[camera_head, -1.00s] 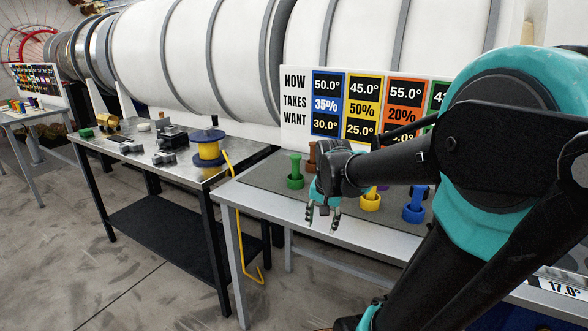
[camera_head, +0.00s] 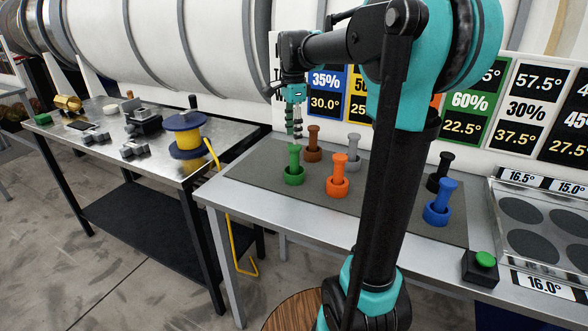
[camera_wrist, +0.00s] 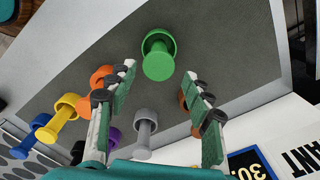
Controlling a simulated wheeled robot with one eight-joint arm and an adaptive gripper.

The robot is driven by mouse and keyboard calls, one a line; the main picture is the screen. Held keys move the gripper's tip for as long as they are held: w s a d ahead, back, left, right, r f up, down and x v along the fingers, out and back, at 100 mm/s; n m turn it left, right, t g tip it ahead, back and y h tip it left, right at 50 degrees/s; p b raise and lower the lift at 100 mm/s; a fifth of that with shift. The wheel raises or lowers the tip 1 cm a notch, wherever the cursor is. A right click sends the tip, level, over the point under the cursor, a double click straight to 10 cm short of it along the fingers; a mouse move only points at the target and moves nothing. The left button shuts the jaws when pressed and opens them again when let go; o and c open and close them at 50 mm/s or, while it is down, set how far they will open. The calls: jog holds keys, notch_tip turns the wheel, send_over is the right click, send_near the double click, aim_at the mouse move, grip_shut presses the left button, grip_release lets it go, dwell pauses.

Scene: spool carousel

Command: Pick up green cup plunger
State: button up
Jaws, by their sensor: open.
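The green cup plunger (camera_head: 294,168) stands upright in a round cup-shaped base, at the left end of a dark grey mat (camera_head: 262,175) on the table. My gripper (camera_head: 297,136) points down just above its knob. In the wrist view the green plunger (camera_wrist: 158,66) lies just beyond the fingertips, near the middle of the gap. The fingers of my gripper (camera_wrist: 158,82) are spread apart with nothing between them. I cannot tell the exact height gap.
Near it stand a brown plunger (camera_head: 313,148), an orange one (camera_head: 338,178) and a grey one (camera_head: 354,148). Black (camera_head: 440,170) and blue (camera_head: 439,206) ones are farther right. A sign board (camera_head: 520,100) rises behind. A green button box (camera_head: 481,268) sits at the right.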

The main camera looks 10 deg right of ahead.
aim_at(294, 160)
notch_tip(294, 160, down, 11)
jog(key=shift+d+r, duration=0.15)
jog(key=shift+r, duration=0.05)
dwell(0.4)
jog(key=shift+c, duration=0.6)
jog(key=c, duration=1)
jog(key=shift+r, duration=0.1)
jog(key=shift+c, duration=0.2)
